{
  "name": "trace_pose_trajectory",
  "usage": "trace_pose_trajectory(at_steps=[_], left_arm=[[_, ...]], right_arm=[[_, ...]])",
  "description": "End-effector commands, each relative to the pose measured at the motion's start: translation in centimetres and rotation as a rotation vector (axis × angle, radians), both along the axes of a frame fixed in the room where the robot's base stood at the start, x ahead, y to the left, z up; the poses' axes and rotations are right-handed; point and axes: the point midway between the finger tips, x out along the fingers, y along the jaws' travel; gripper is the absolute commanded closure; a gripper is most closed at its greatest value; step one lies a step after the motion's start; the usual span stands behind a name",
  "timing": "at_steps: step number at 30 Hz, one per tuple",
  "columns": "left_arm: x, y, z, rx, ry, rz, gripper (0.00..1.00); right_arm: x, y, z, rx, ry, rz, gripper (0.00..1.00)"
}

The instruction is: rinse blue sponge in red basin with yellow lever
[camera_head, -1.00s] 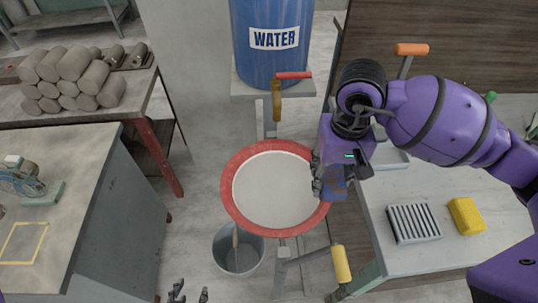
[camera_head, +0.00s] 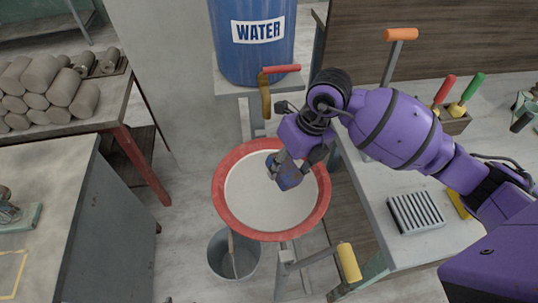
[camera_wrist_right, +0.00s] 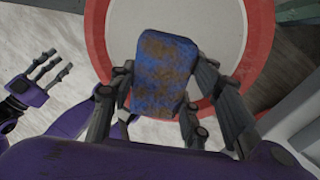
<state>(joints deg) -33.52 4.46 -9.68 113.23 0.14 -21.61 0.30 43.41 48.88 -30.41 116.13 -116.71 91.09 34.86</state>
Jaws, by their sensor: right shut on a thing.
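The blue sponge (camera_head: 289,181), stained with brown patches, is in my right gripper (camera_head: 281,168), which is shut on it. It is over the right part of the red basin (camera_head: 226,208), which has a pale inside; I cannot tell its height. In the right wrist view the sponge (camera_wrist_right: 163,72) sits between the fingers (camera_wrist_right: 160,95), with the basin's rim (camera_wrist_right: 262,40) behind it. The yellow lever (camera_head: 348,262) is at the basin's lower right, apart from my right gripper. My left gripper (camera_wrist_right: 38,83) shows in the right wrist view, empty with fingers spread.
A blue WATER barrel (camera_head: 252,45) with a red-handled brass tap (camera_head: 266,90) stands behind the basin. A grey bucket (camera_head: 234,262) is below. A slotted grey tray (camera_head: 416,213) and partly hidden yellow block (camera_head: 459,204) are on the right table. An orange-handled lever (camera_head: 400,35) stands behind.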

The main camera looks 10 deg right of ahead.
Motion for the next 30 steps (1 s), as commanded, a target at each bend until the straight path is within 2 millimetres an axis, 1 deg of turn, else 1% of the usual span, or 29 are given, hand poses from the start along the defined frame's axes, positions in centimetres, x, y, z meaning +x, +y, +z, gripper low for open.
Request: trace_pose_trajectory(at_steps=[3, 6, 9, 14, 17, 25, 30], left_arm=[[-0.2, 0.3, -0.3, 0.006, 0.004, 0.0, 0.6], [-0.3, 0.4, -0.3, 0.007, 0.005, 0.0, 0.6], [-0.3, 0.4, -0.4, 0.008, 0.006, -0.001, 0.6], [-0.7, 0.4, -0.9, 0.009, 0.013, -0.002, 0.6], [-1.0, 0.4, -1.4, 0.009, 0.02, -0.002, 0.6], [-1.8, 0.9, -3.0, 0.018, 0.033, -0.001, 0.6], [-2.1, 0.8, -4.1, 0.02, 0.046, -0.003, 0.6]], right_arm=[[0.4, 0.3, -0.4, 0.015, -0.006, -0.162, 0.76], [0.6, 0.4, -0.5, 0.023, -0.01, -0.248, 0.76], [0.8, 0.4, -0.7, 0.026, -0.013, -0.289, 0.76], [0.8, 0.4, -1.2, 0.026, -0.01, -0.3, 0.76], [0.7, 0.4, -1.9, 0.026, -0.009, -0.299, 0.76], [0.7, 0.4, -4.5, 0.025, -0.007, -0.297, 0.76], [0.7, 0.4, -6.1, 0.026, -0.008, -0.296, 0.76]])
